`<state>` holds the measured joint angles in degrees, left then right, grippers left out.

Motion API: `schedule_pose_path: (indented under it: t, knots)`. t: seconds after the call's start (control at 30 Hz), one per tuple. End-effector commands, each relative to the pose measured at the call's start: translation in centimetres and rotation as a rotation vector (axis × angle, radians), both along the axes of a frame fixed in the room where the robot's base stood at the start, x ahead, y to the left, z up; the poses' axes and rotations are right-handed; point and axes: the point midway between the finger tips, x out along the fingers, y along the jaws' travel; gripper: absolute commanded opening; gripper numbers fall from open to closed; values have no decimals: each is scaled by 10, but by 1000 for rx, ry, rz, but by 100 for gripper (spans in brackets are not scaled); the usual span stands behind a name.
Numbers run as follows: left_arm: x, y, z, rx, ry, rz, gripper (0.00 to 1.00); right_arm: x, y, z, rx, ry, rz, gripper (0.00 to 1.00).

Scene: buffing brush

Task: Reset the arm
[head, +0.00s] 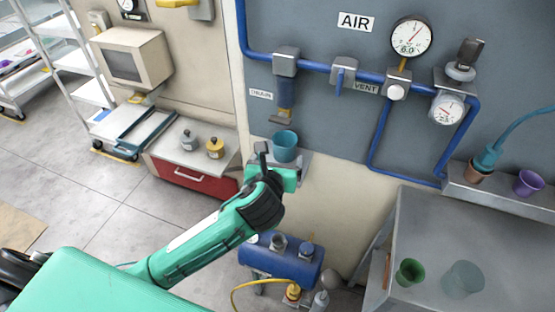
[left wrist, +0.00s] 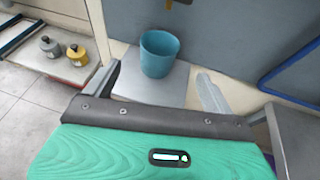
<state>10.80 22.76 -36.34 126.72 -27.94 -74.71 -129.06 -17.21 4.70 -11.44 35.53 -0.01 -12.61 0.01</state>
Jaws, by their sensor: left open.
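My left arm reaches in from the lower left of the head view, and its green and black gripper (head: 275,160) is just in front of a small wall shelf. In the left wrist view the two grey fingers of the left gripper (left wrist: 160,88) are spread wide apart with nothing between them. A teal cup (head: 285,146) stands upright on the shelf beyond the fingers, apart from them; it also shows in the left wrist view (left wrist: 158,53). My right gripper is in neither view.
A blue air pipe with gauges (head: 410,36) and valves runs along the grey wall panel. A metal table (head: 430,225) at the right bears a green cup (head: 409,272) and a clear cup (head: 463,279). A blue tank (head: 280,262) stands below. A red cabinet (head: 190,178) bears two small bottles.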

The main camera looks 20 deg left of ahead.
Motion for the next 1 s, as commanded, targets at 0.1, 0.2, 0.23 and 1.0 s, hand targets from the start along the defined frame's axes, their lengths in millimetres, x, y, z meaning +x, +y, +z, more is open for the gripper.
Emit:
schedule_pose_path:
  t: [0.1, 0.2, 0.23, 1.0]
  knots:
    - [0, 0, 0, 0, 0, 0, 87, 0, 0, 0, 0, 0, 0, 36]
    - [0, 0, 0, 0, 0, 0, 87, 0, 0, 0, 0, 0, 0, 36]
    - [0, 0, 0, 0, 0, 0, 87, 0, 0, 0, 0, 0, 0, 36]
    - [-109, 26, -97, -1147, 209, 701, 87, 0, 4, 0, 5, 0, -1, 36]
